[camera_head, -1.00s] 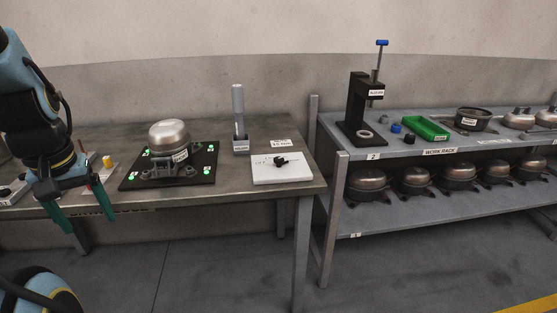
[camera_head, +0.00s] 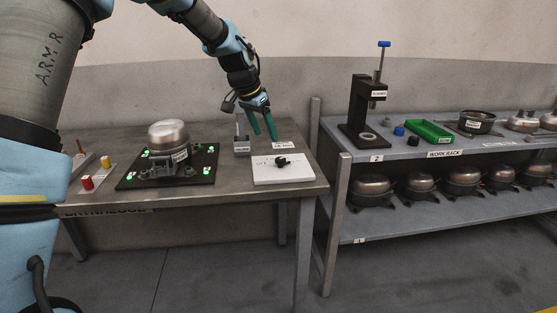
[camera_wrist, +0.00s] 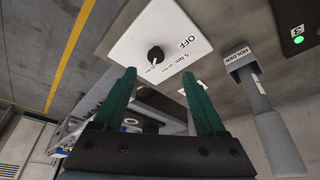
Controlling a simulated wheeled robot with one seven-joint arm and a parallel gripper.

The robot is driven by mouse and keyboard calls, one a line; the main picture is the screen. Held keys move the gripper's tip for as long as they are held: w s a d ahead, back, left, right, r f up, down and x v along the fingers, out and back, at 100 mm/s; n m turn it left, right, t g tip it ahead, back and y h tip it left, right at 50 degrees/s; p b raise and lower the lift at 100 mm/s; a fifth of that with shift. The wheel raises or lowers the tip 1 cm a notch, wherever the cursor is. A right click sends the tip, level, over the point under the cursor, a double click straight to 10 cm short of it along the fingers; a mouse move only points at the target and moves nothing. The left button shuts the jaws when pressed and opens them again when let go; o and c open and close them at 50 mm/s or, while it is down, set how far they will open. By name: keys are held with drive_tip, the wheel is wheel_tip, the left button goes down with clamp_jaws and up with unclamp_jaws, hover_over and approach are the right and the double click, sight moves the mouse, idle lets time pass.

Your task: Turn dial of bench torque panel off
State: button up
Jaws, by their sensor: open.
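The bench torque panel (camera_head: 290,176) is a white plate near the right end of the workbench. It also shows at the top of the wrist view (camera_wrist: 180,35). Its black dial (camera_head: 281,161) sits on its upper face and appears as a round knob (camera_wrist: 155,54) in the wrist view. The printing reads OFF and a 5 Nm mark; which mark the dial points at is not clear. My gripper (camera_head: 263,138) is open and empty, its two green fingers above and behind the panel, apart from the dial. In the wrist view the fingertips (camera_wrist: 158,84) lie below the dial.
A grey holder (camera_head: 242,146) with a tool stands left of the panel; it shows at right in the wrist view (camera_wrist: 240,60). A compressor (camera_head: 168,138) sits on a black lit plate. The work rack (camera_head: 395,157) stands right across a gap.

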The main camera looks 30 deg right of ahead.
sight(280, 159)
drive_tip(key=p+x, duration=0.1)
drive_tip(key=x, duration=0.2)
drive_tip(key=d+p+x, duration=0.1)
drive_tip(key=x, duration=0.3)
drive_tip(key=p+x, duration=0.1)
drive_tip(key=x, duration=0.3)
drive_tip(key=shift+s+d+r, duration=0.15)
drive_tip(key=shift+d+r, duration=0.05)
drive_tip(key=shift+d, duration=0.05)
clamp_jaws()
